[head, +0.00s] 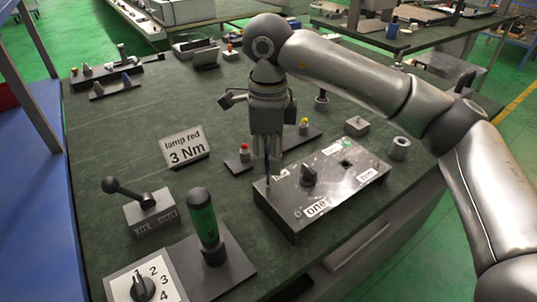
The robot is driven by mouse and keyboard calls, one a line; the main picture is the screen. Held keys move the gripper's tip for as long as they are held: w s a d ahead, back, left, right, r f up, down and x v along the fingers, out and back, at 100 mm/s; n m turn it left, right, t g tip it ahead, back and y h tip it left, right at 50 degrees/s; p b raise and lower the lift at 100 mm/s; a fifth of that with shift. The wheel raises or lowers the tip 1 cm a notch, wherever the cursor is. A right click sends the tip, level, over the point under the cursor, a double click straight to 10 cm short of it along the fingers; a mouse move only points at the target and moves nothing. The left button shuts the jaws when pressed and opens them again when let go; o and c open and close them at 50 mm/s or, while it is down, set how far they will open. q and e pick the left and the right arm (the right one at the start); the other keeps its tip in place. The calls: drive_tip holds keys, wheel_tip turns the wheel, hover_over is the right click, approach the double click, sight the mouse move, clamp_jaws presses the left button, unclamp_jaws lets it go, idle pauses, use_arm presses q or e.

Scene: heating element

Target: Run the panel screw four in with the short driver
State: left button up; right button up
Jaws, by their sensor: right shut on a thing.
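My right gripper (267,152) points straight down over the left end of the grey panel box (336,190). It is shut on a tool whose handle is mostly hidden between the fingers. A thin dark shaft (267,178), which looks like the driver's, reaches down to the panel's left end. I cannot tell whether its tip touches a screw. Panel screw four cannot be made out. My left gripper is out of view.
A green-handled tool (203,221) stands upright on a dark plate left of the panel. A lever box (151,215), a numbered dial (143,287) and a "lamp red 3 Nm" sign (184,147) stand nearby. A grey ring (399,148) sits right of the panel.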

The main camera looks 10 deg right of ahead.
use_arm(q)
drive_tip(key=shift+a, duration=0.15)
use_arm(e)
drive_tip(key=m, duration=0.3)
drive_tip(key=shift+f+m, duration=0.1)
drive_tip(key=shift+m, duration=0.2)
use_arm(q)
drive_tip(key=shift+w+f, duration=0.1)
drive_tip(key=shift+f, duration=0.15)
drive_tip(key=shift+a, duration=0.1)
use_arm(e)
drive_tip(key=shift+m+b, duration=0.3)
drive_tip(key=shift+m, duration=0.2)
drive_tip(key=m, duration=0.3)
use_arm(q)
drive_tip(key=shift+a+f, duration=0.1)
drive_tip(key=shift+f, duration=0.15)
